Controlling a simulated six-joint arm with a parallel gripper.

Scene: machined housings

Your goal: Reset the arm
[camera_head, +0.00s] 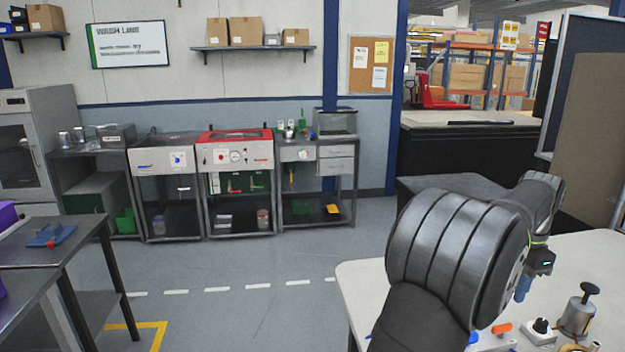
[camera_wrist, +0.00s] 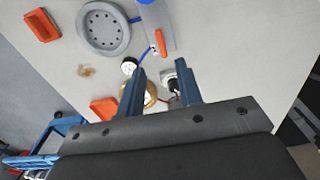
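My gripper (camera_wrist: 160,68) shows in the wrist view with its two blue fingers apart and nothing held between them. It hangs above a pale table top. A brass-coloured round part (camera_wrist: 150,94) and a black-and-white knob (camera_wrist: 171,82) lie below the fingers, partly hidden by them. In the head view my gripper (camera_head: 523,289) is small and seen from the side, above the right-hand table (camera_head: 375,290). My arm is bent over that table and hides part of it.
A grey round flange (camera_wrist: 103,29), an orange block (camera_wrist: 41,25), another orange block (camera_wrist: 104,108) and a grey plate (camera_wrist: 158,30) lie on the table. The floor (camera_head: 230,275) left of the table is clear.

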